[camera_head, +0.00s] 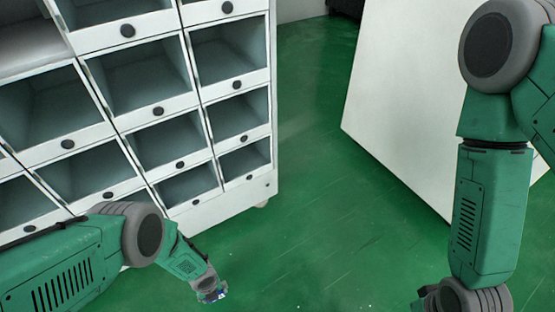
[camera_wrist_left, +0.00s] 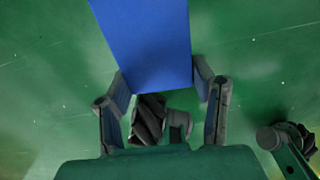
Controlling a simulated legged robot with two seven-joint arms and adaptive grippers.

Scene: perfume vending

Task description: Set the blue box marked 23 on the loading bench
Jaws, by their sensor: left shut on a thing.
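In the left wrist view a plain blue box (camera_wrist_left: 145,38) sits between the fingers of my left gripper (camera_wrist_left: 160,88), which is shut on it. The box extends past the fingertips to the top edge of the view, with green floor behind it. No number shows on the face I see. In the head view my left arm reaches in from the lower left, its hand low in front of the cabinet, with the box hardly visible there. My right arm hangs at the right, and its gripper is out of the head view. I cannot make out the loading bench.
A white cabinet (camera_head: 228,207) with rows of open, empty-looking compartments and dark round knobs stands at the left, close to my left arm. A large white panel or surface (camera_head: 400,90) stands at the right. Green floor (camera_head: 310,215) lies clear between them.

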